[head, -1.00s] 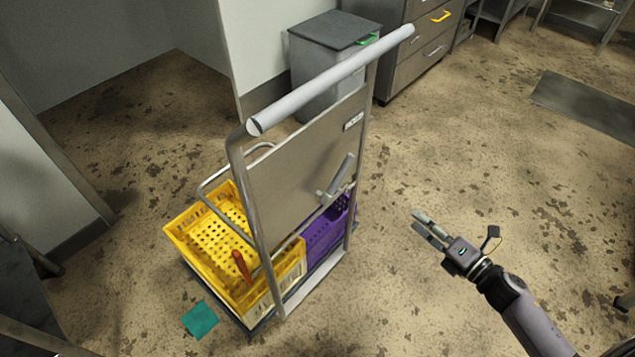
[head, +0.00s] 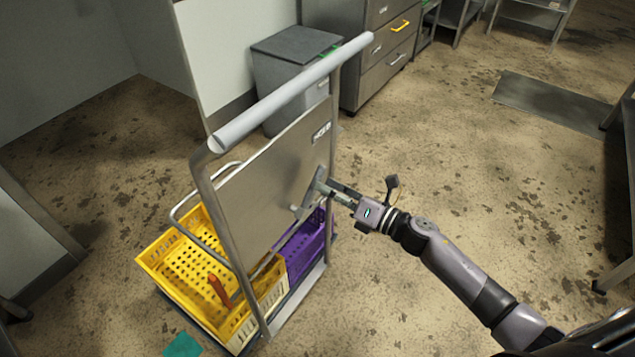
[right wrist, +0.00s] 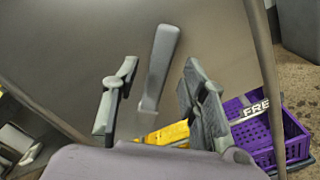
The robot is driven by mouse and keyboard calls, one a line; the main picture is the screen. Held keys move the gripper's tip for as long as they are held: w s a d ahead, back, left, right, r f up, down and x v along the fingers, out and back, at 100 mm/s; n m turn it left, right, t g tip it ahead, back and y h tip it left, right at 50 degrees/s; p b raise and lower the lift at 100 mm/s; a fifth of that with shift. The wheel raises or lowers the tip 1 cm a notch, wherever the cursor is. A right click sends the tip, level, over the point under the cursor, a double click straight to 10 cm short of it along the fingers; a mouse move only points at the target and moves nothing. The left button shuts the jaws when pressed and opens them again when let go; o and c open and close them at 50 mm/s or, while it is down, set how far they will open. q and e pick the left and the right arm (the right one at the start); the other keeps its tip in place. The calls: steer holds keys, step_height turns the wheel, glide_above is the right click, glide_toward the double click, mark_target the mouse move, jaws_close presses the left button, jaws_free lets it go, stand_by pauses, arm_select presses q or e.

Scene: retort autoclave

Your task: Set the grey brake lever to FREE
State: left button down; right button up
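The grey brake lever (head: 308,196) is on the steel panel of the trolley (head: 262,185). It slants upward, its upper end towards a small plate (head: 321,132) that seems to read HOLD. In the right wrist view the lever (right wrist: 160,68) stands between the two spread fingers of my right gripper (right wrist: 159,72), with a gap visible on each side. A plate reading FREE (right wrist: 256,108) shows at the right there. In the head view my right gripper (head: 336,190) is at the lever and partly overlaps it. My left gripper is not in view.
A yellow crate (head: 150,262) and a purple crate (head: 304,250) sit on the trolley deck behind the panel. A grey bin (head: 290,70) and a drawer cabinet (head: 375,50) stand beyond. The floor to the right is mostly clear.

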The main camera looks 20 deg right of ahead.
steer(key=shift+x, duration=1.7)
steer(key=shift+c, duration=0.6)
jaws_close()
